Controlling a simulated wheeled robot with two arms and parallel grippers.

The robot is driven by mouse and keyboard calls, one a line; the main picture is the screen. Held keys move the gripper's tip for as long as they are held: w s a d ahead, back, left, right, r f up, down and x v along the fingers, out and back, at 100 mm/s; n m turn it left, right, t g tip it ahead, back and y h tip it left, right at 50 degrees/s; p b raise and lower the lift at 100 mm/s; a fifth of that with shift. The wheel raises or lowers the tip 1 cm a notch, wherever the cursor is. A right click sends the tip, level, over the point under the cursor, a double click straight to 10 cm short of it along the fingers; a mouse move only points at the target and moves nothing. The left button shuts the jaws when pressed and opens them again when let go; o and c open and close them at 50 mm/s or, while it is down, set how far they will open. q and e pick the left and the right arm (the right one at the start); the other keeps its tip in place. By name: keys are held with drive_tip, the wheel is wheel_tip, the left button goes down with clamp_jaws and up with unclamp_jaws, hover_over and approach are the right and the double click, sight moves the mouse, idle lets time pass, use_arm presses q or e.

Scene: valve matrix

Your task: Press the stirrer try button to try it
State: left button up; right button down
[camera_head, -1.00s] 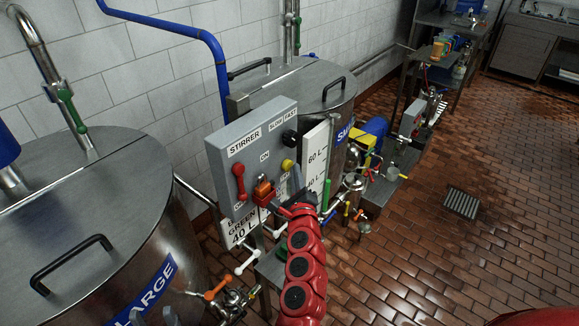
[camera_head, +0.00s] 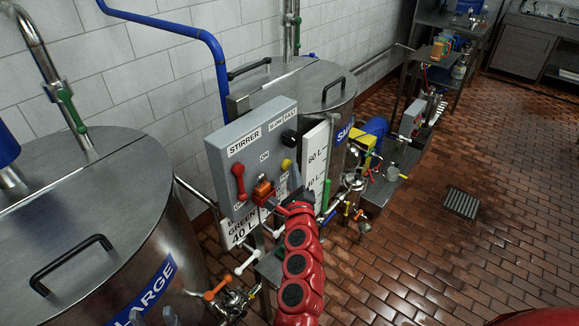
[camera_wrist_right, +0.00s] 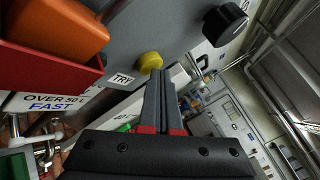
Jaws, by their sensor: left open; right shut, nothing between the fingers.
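The grey stirrer control box (camera_head: 262,137) stands between the two tanks, labelled STIRRER. Its yellow button (camera_head: 287,165) is at the lower right of the panel. In the right wrist view the yellow button (camera_wrist_right: 149,63) has a TRY label (camera_wrist_right: 122,79) beside it. My right gripper (camera_head: 292,188) is shut and empty, just below the button. In the wrist view its fingertips (camera_wrist_right: 160,75) reach the button's lower edge; I cannot tell whether they touch it. My left gripper (camera_head: 154,317) shows only as two spread tips at the bottom edge, beside the large tank.
On the panel are a red lever (camera_head: 239,182), an orange part in a red holder (camera_head: 263,190) and a black knob (camera_head: 290,138). The large tank (camera_head: 75,225) is at left, the small tank (camera_head: 300,88) behind the box. Pipes and valves sit below; open tiled floor lies right.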

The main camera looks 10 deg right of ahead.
drive_tip(key=shift+s, duration=0.1)
drive_tip(key=shift+s+d, duration=0.5)
drive_tip(key=shift+s, duration=0.15)
drive_tip(key=shift+b, duration=0.3)
drive_tip(key=shift+s+d+b, duration=0.2)
drive_tip(key=shift+s+d, duration=0.6)
drive_tip(key=shift+s, duration=0.2)
drive_tip(key=shift+s+d+b, duration=0.2)
drive_tip(key=shift+s+d, duration=0.55)
drive_tip(key=shift+s, duration=0.2)
